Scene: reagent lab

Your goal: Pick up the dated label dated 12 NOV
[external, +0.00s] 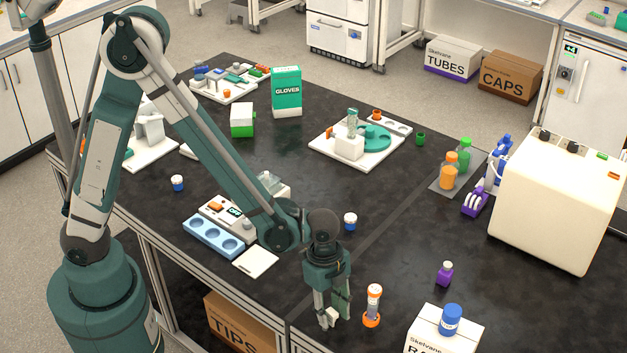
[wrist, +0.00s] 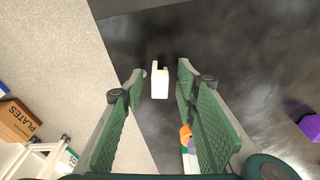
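A small white piece (external: 332,316) stands near the front edge of the dark bench, at the tips of my gripper (external: 328,318). In the wrist view the white piece (wrist: 160,82) has a notched end and lies between the tips of my gripper (wrist: 162,74). The fingers are apart, with dark bench visible on both sides of the piece, so it is not clamped. No date is readable on it, and I cannot tell whether it is the 12 NOV label. No other dated label is readable.
An orange-and-white tube (external: 374,303) stands close to the right of my gripper. A blue rack (external: 213,237) and white pad (external: 255,261) lie left. The bench edge is close.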

